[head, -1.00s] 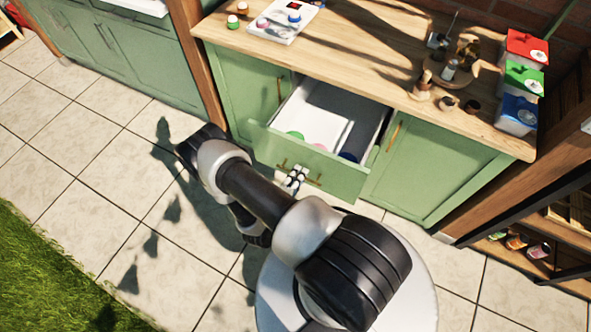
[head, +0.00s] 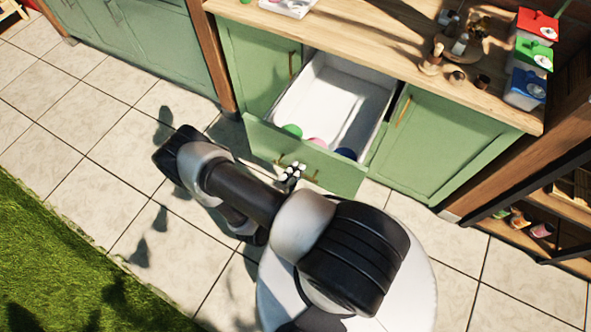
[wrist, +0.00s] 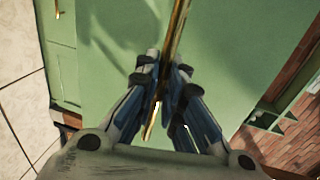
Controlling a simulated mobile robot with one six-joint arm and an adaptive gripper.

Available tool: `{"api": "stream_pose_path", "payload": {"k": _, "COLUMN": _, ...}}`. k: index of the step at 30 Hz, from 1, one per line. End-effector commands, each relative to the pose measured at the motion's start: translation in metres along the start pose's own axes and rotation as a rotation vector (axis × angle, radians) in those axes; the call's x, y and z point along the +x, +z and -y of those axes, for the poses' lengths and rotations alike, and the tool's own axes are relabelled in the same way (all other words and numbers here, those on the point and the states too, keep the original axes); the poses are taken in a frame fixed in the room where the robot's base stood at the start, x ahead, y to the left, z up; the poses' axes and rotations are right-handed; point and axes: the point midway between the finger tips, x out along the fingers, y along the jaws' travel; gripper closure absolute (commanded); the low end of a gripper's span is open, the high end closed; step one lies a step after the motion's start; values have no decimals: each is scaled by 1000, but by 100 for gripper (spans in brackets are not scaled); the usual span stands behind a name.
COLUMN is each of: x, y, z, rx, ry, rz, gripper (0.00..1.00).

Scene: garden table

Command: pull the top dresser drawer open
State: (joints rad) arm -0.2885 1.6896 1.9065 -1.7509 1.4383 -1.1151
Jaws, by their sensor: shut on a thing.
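The top drawer (head: 345,171) of the green dresser (head: 440,150) stands well out from the cabinet. Its white inside (head: 325,97) shows, with a green, a pink and a blue round thing near the front. My gripper (head: 292,173) is at the drawer front, at the brass handle (head: 314,179). In the wrist view, my gripper (wrist: 160,95) has its fingers closed around the brass bar handle (wrist: 178,30), which runs between them in front of the green drawer face (wrist: 110,60). The fingertips hide part of the bar.
The wooden countertop (head: 350,45) carries a round wooden stand (head: 455,62) with small items and red, green and blue lidded boxes (head: 525,88) at right. A shelf with jars (head: 530,228) stands at lower right. Tiled floor (head: 75,165) is clear at left, with grass (head: 50,265) beyond.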

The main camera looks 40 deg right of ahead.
Motion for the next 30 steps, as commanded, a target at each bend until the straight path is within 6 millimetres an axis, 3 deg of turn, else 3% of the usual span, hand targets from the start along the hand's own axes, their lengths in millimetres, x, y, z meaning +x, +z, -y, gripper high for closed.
{"api": "stream_pose_path", "payload": {"k": 3, "x": 0, "y": 1, "z": 0, "rx": 1, "ry": -1, "rz": 3, "gripper": 100}}
{"api": "stream_pose_path", "payload": {"k": 4, "x": 0, "y": 1, "z": 0, "rx": 1, "ry": -1, "rz": 3, "gripper": 89}}
{"api": "stream_pose_path", "payload": {"k": 12, "x": 0, "y": 1, "z": 0, "rx": 1, "ry": -1, "rz": 1, "gripper": 71}}
{"api": "stream_pose_path", "payload": {"k": 23, "x": -2, "y": 1, "z": 0, "rx": 0, "ry": -1, "rz": 1, "gripper": 71}}
{"api": "stream_pose_path", "payload": {"k": 30, "x": -29, "y": 3, "z": 0, "rx": 0, "ry": -1, "rz": 9, "gripper": 71}}
